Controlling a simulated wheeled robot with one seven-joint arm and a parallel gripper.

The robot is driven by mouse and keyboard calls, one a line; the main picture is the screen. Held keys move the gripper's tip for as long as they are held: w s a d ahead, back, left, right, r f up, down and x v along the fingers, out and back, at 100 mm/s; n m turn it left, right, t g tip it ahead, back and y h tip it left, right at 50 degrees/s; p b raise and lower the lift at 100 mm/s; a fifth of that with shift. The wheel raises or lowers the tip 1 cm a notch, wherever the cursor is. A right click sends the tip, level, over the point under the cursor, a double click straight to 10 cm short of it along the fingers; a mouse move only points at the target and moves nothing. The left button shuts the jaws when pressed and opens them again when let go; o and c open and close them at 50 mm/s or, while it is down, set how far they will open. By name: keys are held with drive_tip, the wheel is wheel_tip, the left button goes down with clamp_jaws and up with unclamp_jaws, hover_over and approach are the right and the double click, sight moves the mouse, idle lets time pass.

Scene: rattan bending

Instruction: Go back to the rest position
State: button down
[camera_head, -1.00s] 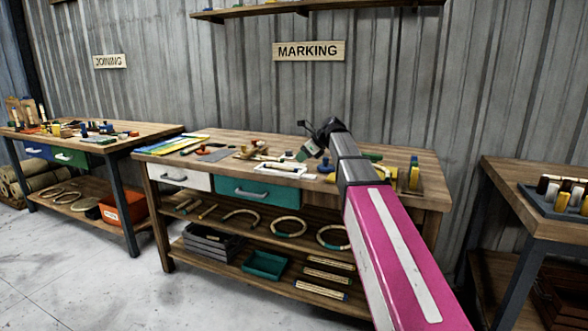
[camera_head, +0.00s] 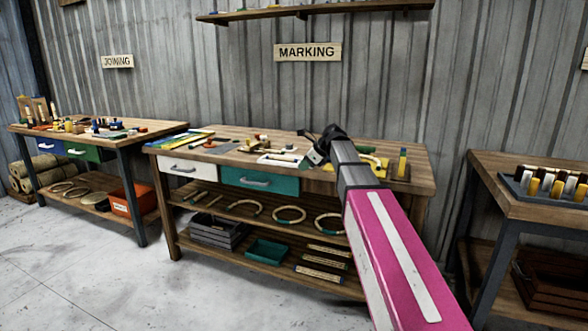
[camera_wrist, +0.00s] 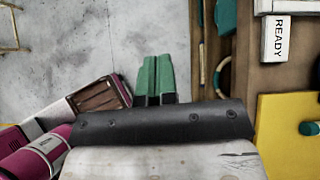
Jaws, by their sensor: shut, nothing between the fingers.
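My gripper shows in the wrist view (camera_wrist: 158,78) as two green fingertips pressed side by side, shut and empty. Below the fingertips is the floor, just off the edge of the marking workbench. In the head view my pink and grey arm reaches forward, and its dark wrist end (camera_head: 326,146) is in front of the right part of the marking workbench (camera_head: 430,172). The fingertips are hidden in the head view.
The bench top holds a yellow fixture (camera_head: 402,165) and several small tools. Its white drawer (camera_head: 185,167) and teal drawer (camera_head: 260,179) look shut. A joining bench (camera_head: 165,128) stands left, another bench (camera_head: 540,205) right. Grey floor (camera_head: 90,270) is open in front.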

drive_tip(key=s+d+f+n+g+h, duration=0.1)
drive_tip(key=s+d+f+n, duration=0.4)
drive_tip(key=f, duration=0.7)
drive_tip(key=s+d+f+n+g+h, duration=0.1)
drive_tip(key=s+d+f+n+h, duration=0.3)
drive_tip(key=s+f+n, duration=0.5)
drive_tip(key=s+d+f+n+g+h, duration=0.1)
drive_tip(key=s+d+f+n, duration=0.5)
drive_tip(key=s+f, duration=0.8)
drive_tip(key=shift+s+f+n+h, duration=0.15)
drive_tip(key=shift+f+n+h, duration=0.35)
drive_tip(key=shift+h, duration=0.4)
drive_tip(key=c, duration=1.8)
unclamp_jaws()
drive_tip(key=shift+r, duration=0.1)
